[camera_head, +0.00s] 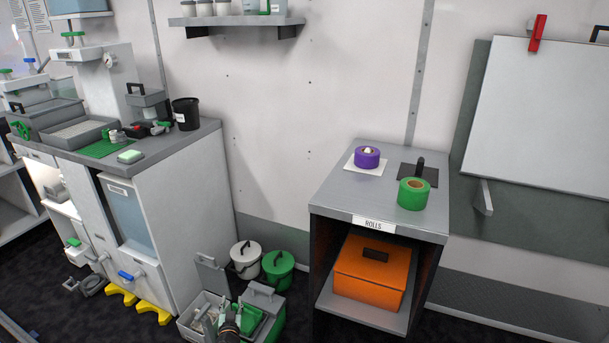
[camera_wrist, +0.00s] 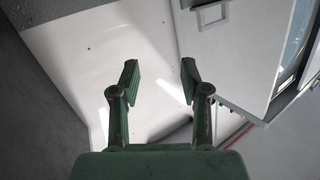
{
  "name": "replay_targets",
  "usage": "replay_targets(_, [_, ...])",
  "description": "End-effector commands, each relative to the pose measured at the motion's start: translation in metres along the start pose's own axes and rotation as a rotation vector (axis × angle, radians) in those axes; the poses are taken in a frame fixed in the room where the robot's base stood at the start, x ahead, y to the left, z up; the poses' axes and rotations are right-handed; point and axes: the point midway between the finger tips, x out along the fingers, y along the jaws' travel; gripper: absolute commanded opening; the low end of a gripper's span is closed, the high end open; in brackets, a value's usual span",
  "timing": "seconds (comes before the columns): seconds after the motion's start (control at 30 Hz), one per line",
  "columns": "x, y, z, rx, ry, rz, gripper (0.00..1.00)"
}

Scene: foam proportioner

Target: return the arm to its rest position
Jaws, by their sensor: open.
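My gripper (camera_wrist: 159,82) shows in the wrist view with its two dark green fingers spread apart. Nothing is between them; a pale wall panel (camera_wrist: 140,45) lies behind the gap. In the head view my gripper (camera_head: 231,312) appears small at the bottom edge, in front of the open grey and green box on the floor. Most of my arm is out of the head view, so its full pose cannot be told.
A white cabinet (camera_head: 185,215) with a cluttered top stands at the left. A grey stand (camera_head: 330,195) at the right holds a purple roll (camera_head: 367,157) and a green roll (camera_head: 413,193). An open box (camera_head: 268,297) and two lidded buckets (camera_head: 278,264) sit on the floor between.

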Motion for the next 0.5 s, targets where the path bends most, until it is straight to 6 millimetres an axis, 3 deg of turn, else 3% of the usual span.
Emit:
replay_targets(0.03, [-0.001, 0.017, -0.015, 0.002, -0.039, -0.042, 0.46])
replay_targets(0.1, [0.001, 0.032, -0.025, 0.000, -0.110, -0.108, 0.46])
replay_targets(0.27, [-0.012, 0.079, -0.037, -0.023, -0.312, -0.209, 0.46])
replay_targets(0.37, [-0.031, 0.117, -0.039, -0.040, -0.459, -0.232, 0.46])
replay_targets(0.5, [-0.073, 0.181, -0.038, -0.064, -0.688, -0.208, 0.46])
